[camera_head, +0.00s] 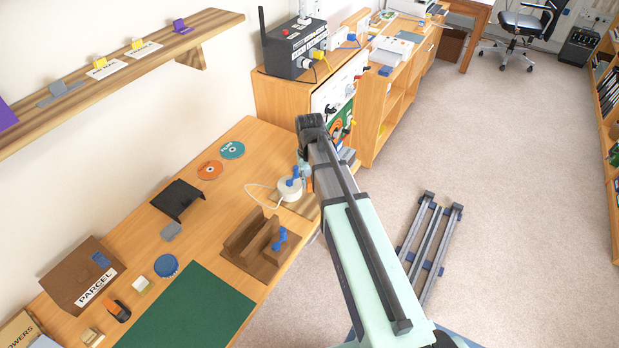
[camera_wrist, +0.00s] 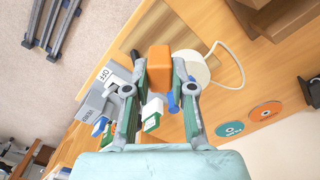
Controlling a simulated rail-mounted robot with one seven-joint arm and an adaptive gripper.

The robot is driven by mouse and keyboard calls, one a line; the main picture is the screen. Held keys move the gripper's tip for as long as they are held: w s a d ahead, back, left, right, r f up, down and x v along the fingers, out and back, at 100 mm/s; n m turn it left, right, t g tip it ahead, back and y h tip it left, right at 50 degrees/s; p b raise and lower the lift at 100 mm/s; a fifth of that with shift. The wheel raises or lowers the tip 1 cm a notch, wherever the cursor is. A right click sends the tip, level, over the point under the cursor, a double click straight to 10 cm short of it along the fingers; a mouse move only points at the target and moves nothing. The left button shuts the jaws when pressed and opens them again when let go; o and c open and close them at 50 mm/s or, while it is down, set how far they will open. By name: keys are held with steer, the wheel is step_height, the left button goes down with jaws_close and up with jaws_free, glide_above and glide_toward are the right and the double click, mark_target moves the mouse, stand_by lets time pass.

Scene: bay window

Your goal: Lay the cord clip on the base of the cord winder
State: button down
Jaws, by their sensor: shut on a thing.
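An orange block-like piece (camera_wrist: 159,58), which I take to be the cord clip, sits between my fingertips in the wrist view. My gripper (camera_wrist: 158,72) is shut on it. In the head view my gripper (camera_head: 304,170) points down beside a round white body with a white cord, apparently the cord winder (camera_head: 289,190); my arm partly hides that area, and the held piece cannot be made out there. The white disc (camera_wrist: 196,68) and its looped cord show just right of the held piece in the wrist view. Contact between them cannot be told.
A brown wooden holder (camera_head: 246,260) with upright walls stands nearer on the desk. Orange (camera_head: 210,170) and teal (camera_head: 232,150) discs lie behind. A grey box (camera_wrist: 92,103) is left of my fingers. A black box (camera_head: 296,47) with plugs tops the cabinet beyond.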

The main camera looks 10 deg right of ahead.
mark_target(310, 189)
steer(key=shift+f+b, duration=2.6)
steer(key=shift+f, duration=2.8)
steer(key=shift+f, duration=0.6)
steer(key=c, duration=0.9)
jaws_free()
steer(key=shift+r, duration=0.1)
steer(key=shift+r+p, duration=1.95)
steer(key=shift+r, duration=1.5)
